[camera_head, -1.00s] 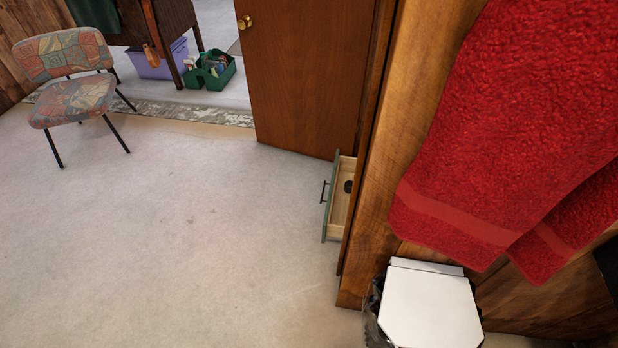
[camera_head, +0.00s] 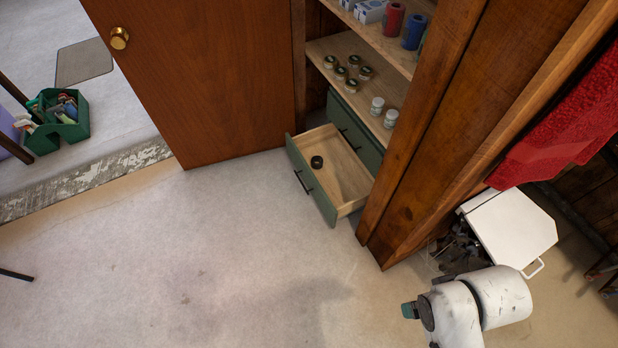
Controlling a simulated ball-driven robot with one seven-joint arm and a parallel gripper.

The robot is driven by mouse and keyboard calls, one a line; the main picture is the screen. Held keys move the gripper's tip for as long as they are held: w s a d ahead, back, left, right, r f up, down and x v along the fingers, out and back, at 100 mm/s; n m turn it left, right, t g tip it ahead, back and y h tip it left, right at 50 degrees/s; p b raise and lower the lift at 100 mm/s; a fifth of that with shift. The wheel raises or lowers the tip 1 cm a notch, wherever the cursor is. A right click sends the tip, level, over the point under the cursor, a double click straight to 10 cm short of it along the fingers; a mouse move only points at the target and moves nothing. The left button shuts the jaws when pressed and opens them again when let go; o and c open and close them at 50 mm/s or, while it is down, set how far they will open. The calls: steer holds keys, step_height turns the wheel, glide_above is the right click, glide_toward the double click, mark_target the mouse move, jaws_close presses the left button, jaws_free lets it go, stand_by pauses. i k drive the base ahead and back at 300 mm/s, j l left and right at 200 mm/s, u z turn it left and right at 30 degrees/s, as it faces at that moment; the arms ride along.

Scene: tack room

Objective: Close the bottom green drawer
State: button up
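The bottom green drawer (camera_head: 312,184) stands pulled out from the cabinet, low over the floor. Its front is green with a dark bar handle (camera_head: 303,182), and its inside is pale wood. A small black round object (camera_head: 316,162) lies in it. Part of my white arm shows at the lower right, well apart from the drawer. My gripper is not visible.
An open brown door (camera_head: 205,80) stands left of the drawer. Wooden posts (camera_head: 430,170) flank the cabinet on the right. Shelves hold small jars (camera_head: 352,85) and cups. A white-lidded bin (camera_head: 510,228) stands at the right. The pale floor (camera_head: 200,260) before the drawer is clear.

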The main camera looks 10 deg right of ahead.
mark_target(342, 187)
steer(key=i+j, duration=0.15)
steer(key=i, duration=0.4)
steer(key=i+j, duration=0.2)
steer(key=i, duration=0.3)
steer(key=i+j+z, duration=0.1)
steer(key=i, duration=0.45)
